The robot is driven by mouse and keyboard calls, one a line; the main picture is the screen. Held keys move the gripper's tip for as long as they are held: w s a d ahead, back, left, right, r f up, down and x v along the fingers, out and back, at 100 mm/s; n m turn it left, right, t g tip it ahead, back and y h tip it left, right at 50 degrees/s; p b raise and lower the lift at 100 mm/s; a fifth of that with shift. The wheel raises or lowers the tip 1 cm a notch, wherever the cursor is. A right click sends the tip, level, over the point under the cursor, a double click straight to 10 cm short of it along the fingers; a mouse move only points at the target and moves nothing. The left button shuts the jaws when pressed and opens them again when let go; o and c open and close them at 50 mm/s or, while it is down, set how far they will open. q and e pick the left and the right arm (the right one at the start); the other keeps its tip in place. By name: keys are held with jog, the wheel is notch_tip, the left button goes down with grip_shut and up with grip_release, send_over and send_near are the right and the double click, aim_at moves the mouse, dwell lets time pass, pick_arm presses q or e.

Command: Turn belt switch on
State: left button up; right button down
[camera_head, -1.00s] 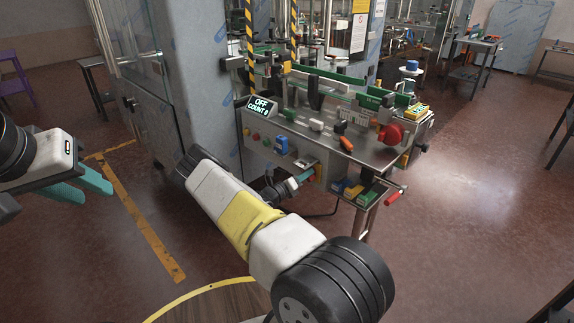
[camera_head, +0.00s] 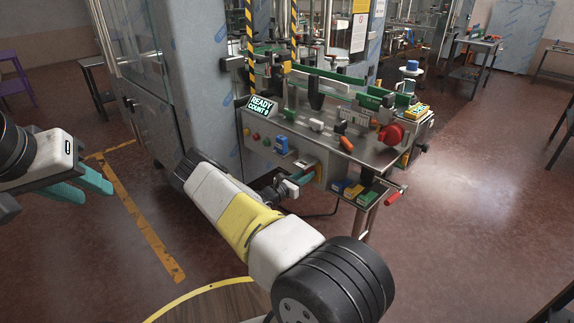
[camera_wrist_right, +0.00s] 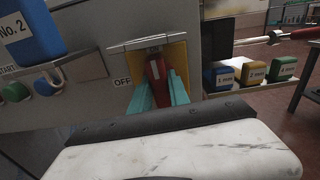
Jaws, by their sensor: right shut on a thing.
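The belt switch is a red lever (camera_wrist_right: 154,78) on a yellow-backed plate (camera_wrist_right: 178,54) on the machine's front panel, with an "OFF" label to its left. My right gripper (camera_wrist_right: 159,92) has its teal fingers on both sides of the lever, shut on it. In the head view, my right gripper (camera_head: 301,179) is at the lower front panel, where the lever is mostly hidden. The machine's display (camera_head: 262,107) reads "READY COUNT 0". My left gripper (camera_head: 84,186) is open and empty over the floor at the left, away from the machine.
The floor in front is clear.

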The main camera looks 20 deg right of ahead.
jog(key=shift+m, duration=0.3)
dwell(0.4)
jog(key=c, duration=1.2)
grip_release()
jog(key=shift+c, duration=0.2)
jog(key=v, duration=0.8)
